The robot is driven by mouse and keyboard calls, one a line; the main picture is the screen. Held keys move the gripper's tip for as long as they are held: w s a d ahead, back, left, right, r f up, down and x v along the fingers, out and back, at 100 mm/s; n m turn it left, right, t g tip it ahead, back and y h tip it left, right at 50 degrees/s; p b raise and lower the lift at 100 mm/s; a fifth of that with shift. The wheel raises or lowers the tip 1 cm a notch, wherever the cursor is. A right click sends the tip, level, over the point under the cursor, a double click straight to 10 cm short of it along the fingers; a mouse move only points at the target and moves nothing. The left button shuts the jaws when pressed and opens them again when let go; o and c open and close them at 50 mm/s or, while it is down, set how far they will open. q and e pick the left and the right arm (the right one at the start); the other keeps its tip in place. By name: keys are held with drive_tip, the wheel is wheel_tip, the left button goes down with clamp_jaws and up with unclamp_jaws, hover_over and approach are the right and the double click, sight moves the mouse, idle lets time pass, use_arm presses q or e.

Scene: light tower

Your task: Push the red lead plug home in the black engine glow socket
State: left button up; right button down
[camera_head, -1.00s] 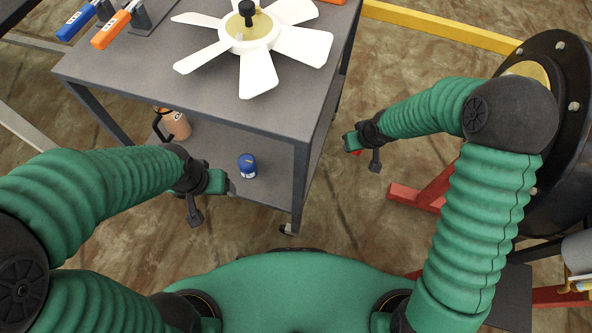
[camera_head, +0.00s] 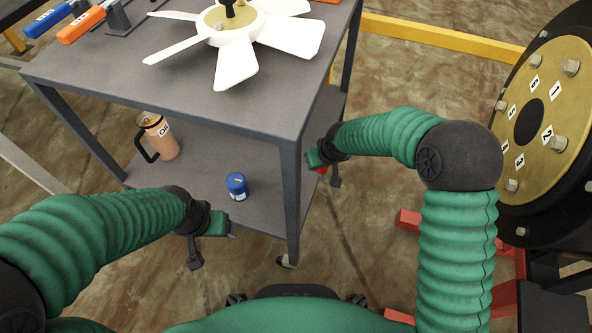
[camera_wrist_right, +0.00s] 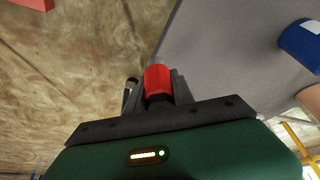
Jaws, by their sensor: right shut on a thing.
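My right gripper (camera_wrist_right: 160,92) is shut on the red lead plug (camera_wrist_right: 158,78) in the right wrist view. In the head view, the right gripper (camera_head: 312,163) is beside the right legs of the grey cart, with a bit of the red plug (camera_head: 321,170) showing below it. My left gripper (camera_head: 232,230) is in front of the cart's lower shelf, and nothing shows in it; its finger gap is too small to make out. I cannot make out the black engine glow socket in either view.
The grey cart (camera_head: 200,95) carries a white fan (camera_head: 235,30) and orange and blue tools. Its lower shelf holds an orange mug (camera_head: 158,135) and a blue jar (camera_head: 237,186). A brass flange with bolts (camera_head: 545,95) stands at right on red supports. Floor between is open.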

drive_tip(key=a, duration=0.2)
drive_tip(key=w+a+b, duration=0.1)
drive_tip(key=a, duration=0.2)
drive_tip(key=shift+w+a+f+b, duration=0.1)
drive_tip(key=shift+w+a+b, duration=0.25)
drive_tip(key=shift+w+a, duration=0.2)
drive_tip(key=shift+a, duration=0.15)
drive_tip(key=shift+w+a+f+b, duration=0.1)
drive_tip(key=shift+w+a+b, duration=0.1)
drive_tip(key=shift+a+b, duration=0.45)
drive_tip(key=f+b, duration=0.2)
drive_tip(key=shift+s+d+f, duration=0.1)
drive_tip(key=shift+d+f, duration=0.1)
drive_tip(key=shift+f, duration=0.3)
drive_tip(key=shift+a+r, duration=0.15)
drive_tip(key=shift+r, duration=0.05)
drive_tip(key=shift+f, duration=0.2)
drive_tip(key=c, duration=1.1)
unclamp_jaws()
use_arm(q)
drive_tip(key=s+x, duration=0.1)
drive_tip(key=x, duration=0.4)
drive_tip(key=shift+f, duration=0.55)
